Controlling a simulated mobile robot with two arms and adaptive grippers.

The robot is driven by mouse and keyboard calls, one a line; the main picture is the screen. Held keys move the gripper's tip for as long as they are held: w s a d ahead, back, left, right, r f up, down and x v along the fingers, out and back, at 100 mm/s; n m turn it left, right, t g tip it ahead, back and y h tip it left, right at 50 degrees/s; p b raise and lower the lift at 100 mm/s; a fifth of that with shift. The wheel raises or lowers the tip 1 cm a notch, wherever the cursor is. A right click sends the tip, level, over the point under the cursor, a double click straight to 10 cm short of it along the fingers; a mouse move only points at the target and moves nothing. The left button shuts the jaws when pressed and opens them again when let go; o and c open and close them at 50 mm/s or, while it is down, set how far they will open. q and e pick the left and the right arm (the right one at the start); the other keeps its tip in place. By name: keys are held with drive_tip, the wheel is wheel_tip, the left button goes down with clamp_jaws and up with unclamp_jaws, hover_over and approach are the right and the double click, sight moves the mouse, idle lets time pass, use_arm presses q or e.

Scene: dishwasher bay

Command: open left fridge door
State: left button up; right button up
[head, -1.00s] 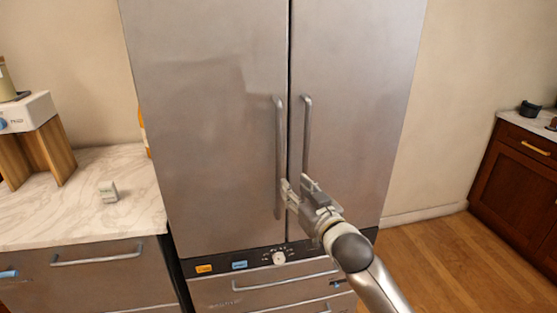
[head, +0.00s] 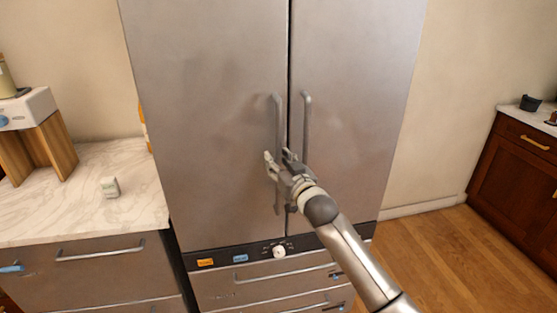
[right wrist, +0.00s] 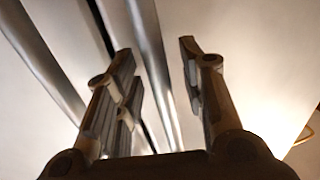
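The left fridge door (head: 205,120) is a closed brushed-steel panel. Its long vertical handle (head: 277,115) runs beside the dark seam between the doors. My right gripper (head: 278,156) is at the lower half of this handle, with a finger on either side. In the right wrist view my right gripper (right wrist: 157,80) has its fingers spread wide apart. A metal handle bar (right wrist: 147,45) runs between them, with space on both sides. I cannot tell how deep the bar sits between the fingers. My left gripper is not in view.
The right fridge door (head: 355,110) is closed, its handle (head: 306,120) close to my right gripper. A control strip (head: 220,258) and drawers lie below. A marble counter (head: 70,195) stands left, a wooden cabinet (head: 515,180) far right. Floor (head: 440,260) at the right is clear.

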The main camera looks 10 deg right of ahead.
drive_tip(key=shift+w, duration=0.1)
clamp_jaws()
idle(0.3)
